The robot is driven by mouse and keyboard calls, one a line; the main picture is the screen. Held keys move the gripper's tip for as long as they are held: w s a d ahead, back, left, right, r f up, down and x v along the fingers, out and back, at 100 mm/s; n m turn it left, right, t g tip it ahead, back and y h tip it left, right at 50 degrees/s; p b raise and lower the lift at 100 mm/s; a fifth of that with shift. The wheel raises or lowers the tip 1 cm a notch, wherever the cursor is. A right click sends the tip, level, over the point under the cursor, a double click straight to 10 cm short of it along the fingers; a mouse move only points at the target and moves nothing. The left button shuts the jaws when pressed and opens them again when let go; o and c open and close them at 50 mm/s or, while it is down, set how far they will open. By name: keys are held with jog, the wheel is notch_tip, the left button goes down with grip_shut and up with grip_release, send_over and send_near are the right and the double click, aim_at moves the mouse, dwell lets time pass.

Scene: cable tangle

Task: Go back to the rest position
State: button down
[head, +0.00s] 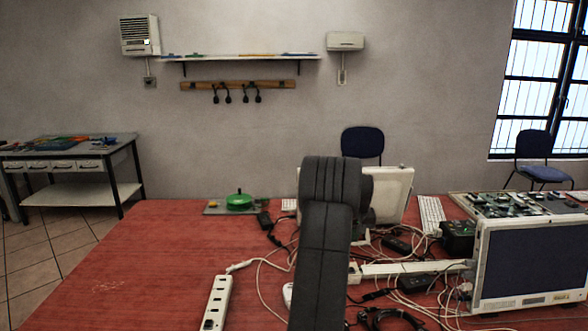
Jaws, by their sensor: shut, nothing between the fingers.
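My dark grey arm (322,262) rises from the bottom edge in the middle of the head view and bends at a thick joint above the red table (120,265). Its far end is hidden behind its own links, and I cannot make out the gripper fingers. No object shows in a grip. Tangled cables (262,275) and black adapters (397,245) lie on the table on both sides of the arm. A white power strip (215,303) lies left of the arm, apart from it.
A monitor (530,262) stands at the right front, with circuit boards (515,204) behind it. A white panel (392,190) stands behind my arm. A green round object (240,201) sits at the back left. The table's left part is clear.

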jog(key=b+x, duration=0.1)
jog(key=x, duration=0.9)
jog(key=shift+f, duration=0.1)
jog(key=shift+b+v, duration=0.35)
jog(key=shift+v, duration=1.65)
jog(key=shift+s, duration=0.1)
